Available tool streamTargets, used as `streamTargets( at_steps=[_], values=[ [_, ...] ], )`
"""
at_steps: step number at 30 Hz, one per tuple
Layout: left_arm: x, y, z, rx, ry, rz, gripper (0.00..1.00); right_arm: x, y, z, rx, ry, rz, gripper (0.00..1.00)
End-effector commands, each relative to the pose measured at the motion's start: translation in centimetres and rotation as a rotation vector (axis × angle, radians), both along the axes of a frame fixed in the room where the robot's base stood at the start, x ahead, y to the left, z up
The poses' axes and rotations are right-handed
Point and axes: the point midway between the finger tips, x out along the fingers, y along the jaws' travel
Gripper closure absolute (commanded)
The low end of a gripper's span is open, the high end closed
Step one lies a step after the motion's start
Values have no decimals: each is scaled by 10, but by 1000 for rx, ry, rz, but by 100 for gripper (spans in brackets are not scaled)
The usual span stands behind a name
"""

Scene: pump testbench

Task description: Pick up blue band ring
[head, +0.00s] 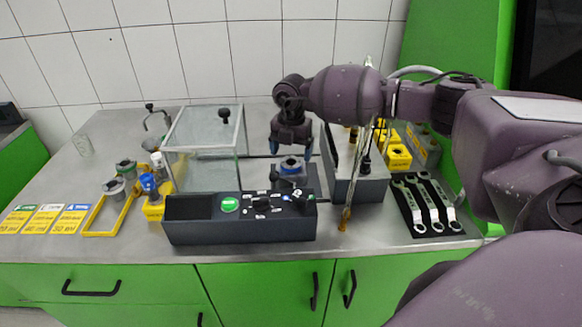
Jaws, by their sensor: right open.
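A ring with a blue band (291,164) sits on a dark grey mount behind the control panel, near the middle of the bench. My right gripper (290,150) points down just above the ring. Its fingers are apart, one toward each side of the ring, and nothing shows held between them. I cannot tell whether the fingertips touch the ring. My left gripper is out of view.
The black control panel (240,219) stands in front of the ring. A glass box (205,150) is on the left, a grey block (362,188) on the right. Several wrenches (428,203) lie at the right. Yellow cards (42,218) and a yellow frame (105,228) lie at the left.

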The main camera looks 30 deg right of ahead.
Motion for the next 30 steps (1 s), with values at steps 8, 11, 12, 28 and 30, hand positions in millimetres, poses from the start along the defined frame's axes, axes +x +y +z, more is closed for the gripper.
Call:
streamTargets(
  at_steps=[8, 11, 12, 28, 30],
  values=[
    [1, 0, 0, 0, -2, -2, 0, 1, 1, -30, 1, -1, -1, 13],
    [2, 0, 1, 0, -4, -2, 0, 1, 1, -30, 1, -2, -1, 13],
    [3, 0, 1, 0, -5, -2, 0, 1, 1, -29, 1, -1, 0, 13],
    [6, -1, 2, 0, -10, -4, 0, 1, 1, -28, 1, -2, 0, 72],
    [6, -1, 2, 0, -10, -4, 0, 1, 1, -28, 1, -2, 0, 72]
  ],
)
